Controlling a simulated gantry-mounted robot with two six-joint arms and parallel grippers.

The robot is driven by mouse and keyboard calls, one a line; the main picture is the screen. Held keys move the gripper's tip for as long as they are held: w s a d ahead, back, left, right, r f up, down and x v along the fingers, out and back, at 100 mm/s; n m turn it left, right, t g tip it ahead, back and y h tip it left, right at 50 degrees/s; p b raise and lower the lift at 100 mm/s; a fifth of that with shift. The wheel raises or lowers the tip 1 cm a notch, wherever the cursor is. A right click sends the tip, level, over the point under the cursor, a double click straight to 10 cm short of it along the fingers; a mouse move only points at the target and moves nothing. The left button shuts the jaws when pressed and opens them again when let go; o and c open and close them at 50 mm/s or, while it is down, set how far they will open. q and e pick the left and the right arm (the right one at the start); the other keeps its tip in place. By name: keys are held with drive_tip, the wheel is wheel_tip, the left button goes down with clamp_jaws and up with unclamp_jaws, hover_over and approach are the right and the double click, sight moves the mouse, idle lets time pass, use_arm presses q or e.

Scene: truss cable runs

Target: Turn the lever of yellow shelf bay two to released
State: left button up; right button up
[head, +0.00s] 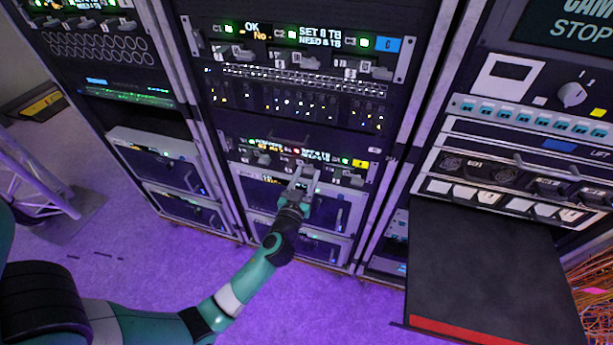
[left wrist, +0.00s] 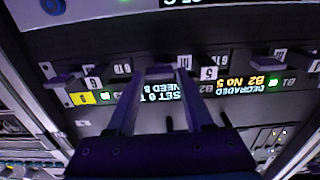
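The yellow-tagged shelf (head: 361,164) is the lower panel of the middle rack. It also shows upside down in the left wrist view, with its yellow tag (left wrist: 83,98) at left. The fingers partly hide bay two's lever area. My right gripper is not in view.
Neighbouring levers (left wrist: 62,80) and (left wrist: 266,63) jut out on either side. A blue-tagged shelf (head: 388,45) with similar levers is above. A black tray with a red front edge (head: 470,333) juts out at right.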

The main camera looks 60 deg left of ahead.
use_arm(q)
clamp_jaws()
drive_tip(key=shift+m, duration=0.3)
drive_tip(key=m, duration=0.3)
drive_tip(key=shift+w, duration=0.1)
drive_tip(key=m, duration=0.5)
drive_tip(key=shift+d, duration=0.1)
drive_tip(key=m, duration=0.4)
drive_tip(key=shift+p, duration=0.4)
drive_tip(key=shift+f+m+p, duration=0.15)
drive_tip(key=shift+m+p, duration=0.35)
drive_tip(key=shift+m, duration=2.3)
